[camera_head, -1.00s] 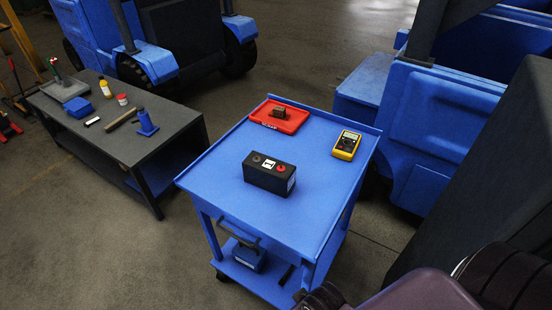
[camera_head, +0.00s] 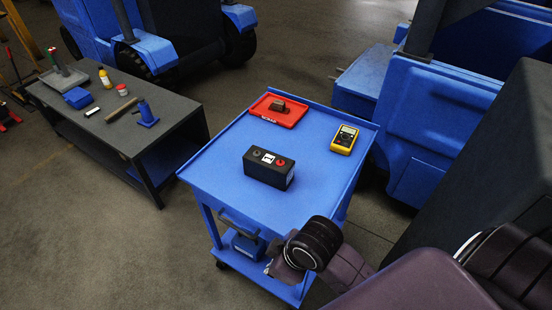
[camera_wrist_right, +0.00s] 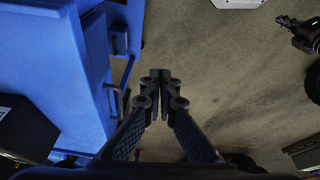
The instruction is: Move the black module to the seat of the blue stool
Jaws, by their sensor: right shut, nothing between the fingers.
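The black module (camera_head: 268,168) is a black box with a white label and two round terminals, one red. It stands upright on the blue cart's top (camera_head: 225,190). A black box at the left edge of the right wrist view (camera_wrist_right: 28,135) seems to be the module. My right gripper (camera_wrist_right: 160,75) is shut and empty, over the floor beside the cart. In the head view my right wrist is at the cart's near right corner, apart from the module. A dark jointed part (camera_wrist_right: 298,30) may be my left gripper; its jaws are unclear. I see no blue stool.
The cart top also holds a red tray (camera_head: 277,111) with a small dark block, and a yellow multimeter (camera_head: 344,139). A grey workbench (camera_head: 125,135) with tools stands left. Blue vehicles (camera_head: 440,130) stand behind. Floor between bench and cart is clear.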

